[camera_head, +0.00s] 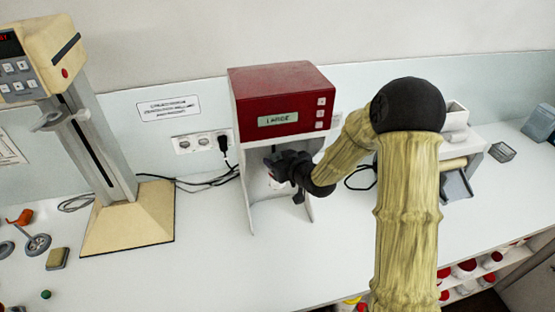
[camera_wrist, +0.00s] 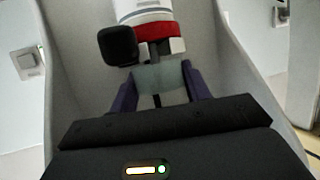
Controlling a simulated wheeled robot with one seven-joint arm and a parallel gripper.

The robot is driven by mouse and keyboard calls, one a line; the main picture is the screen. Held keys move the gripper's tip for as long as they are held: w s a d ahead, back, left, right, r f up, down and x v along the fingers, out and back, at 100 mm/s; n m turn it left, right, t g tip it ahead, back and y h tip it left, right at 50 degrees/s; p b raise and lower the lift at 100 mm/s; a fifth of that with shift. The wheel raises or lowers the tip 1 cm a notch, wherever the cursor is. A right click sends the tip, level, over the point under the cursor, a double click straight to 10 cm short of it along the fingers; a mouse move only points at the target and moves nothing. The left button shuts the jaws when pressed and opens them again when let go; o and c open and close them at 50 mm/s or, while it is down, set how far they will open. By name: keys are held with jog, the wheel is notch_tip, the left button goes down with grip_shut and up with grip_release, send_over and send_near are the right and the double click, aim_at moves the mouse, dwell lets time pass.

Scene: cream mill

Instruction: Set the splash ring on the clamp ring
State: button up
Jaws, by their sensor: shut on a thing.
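My gripper (camera_head: 281,168) is inside the open bay of the red-topped machine (camera_head: 280,95), whose display reads "LARGE". In the wrist view my gripper (camera_wrist: 159,82) has its dark purple fingers on both sides of a pale grey-green piece, which I take to be the splash ring (camera_wrist: 160,76), and is shut on it. Its full outline is hidden. Just beyond and above it in the picture is a white cylinder (camera_wrist: 140,10) with a red band (camera_wrist: 155,32). I cannot tell which part is the clamp ring, or whether the held piece touches anything.
The bay's grey side walls (camera_wrist: 235,75) stand close on both sides of my gripper. A black rounded block (camera_wrist: 117,46) sits beside the cylinder. A cream stand (camera_head: 125,215) is to the left and a grey-white device (camera_head: 462,150) to the right.

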jog(key=shift+f, duration=0.2)
dwell(0.6)
jog(key=o, duration=1.6)
jog(key=shift+v, duration=4)
